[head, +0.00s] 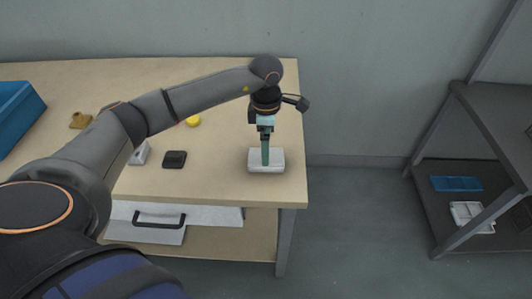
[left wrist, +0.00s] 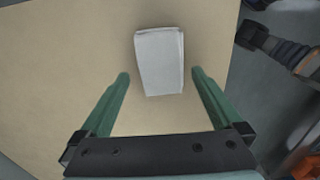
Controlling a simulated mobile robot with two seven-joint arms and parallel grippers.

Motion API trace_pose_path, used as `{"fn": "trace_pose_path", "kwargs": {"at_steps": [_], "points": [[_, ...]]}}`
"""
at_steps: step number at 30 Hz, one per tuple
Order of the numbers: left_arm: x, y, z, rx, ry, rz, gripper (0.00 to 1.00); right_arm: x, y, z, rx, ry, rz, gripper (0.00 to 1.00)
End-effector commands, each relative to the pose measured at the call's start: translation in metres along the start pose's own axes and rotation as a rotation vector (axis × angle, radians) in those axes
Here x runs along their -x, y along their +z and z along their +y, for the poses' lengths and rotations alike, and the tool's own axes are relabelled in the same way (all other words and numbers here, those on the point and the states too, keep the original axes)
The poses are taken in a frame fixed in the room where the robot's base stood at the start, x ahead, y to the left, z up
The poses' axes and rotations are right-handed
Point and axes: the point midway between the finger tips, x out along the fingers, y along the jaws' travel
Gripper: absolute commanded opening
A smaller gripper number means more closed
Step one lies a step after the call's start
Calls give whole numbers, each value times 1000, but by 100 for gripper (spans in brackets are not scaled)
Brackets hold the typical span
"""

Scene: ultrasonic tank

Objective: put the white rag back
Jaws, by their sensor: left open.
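The white rag (head: 279,167) is a folded white block lying flat near the right end of the wooden table (head: 225,185). In the left wrist view the rag (left wrist: 159,62) lies just beyond and between the fingertips. My left gripper (head: 265,160) points down over the rag, and its green finger hides part of it. In the left wrist view the left gripper (left wrist: 159,76) is open with nothing between its fingers. Whether the fingertips touch the rag cannot be told. My right gripper is not in view.
A black box (head: 174,159), a grey-white item (head: 139,153), a yellow round item (head: 193,120) and a blue bin (head: 17,112) are on the table. A dark shelf (head: 450,222) at right holds a blue tray (head: 457,184) and a white tray (head: 468,212).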

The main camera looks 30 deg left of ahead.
Motion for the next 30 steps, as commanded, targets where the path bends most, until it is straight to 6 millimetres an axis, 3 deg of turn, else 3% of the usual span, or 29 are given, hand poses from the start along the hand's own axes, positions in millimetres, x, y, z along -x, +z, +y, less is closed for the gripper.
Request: {"fn": "trace_pose_path", "kwargs": {"at_steps": [6,13,25,28,30], "points": [[48,0,1,0,4,-3,100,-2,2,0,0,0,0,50],[72,0,0,0,0,0,100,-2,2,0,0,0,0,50],[73,2,-2,-2,-6,-6,100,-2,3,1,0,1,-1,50],[61,17,-16,-17,-53,-61,100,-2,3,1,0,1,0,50],[46,41,-38,-32,-128,-148,100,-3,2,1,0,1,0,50]]}}
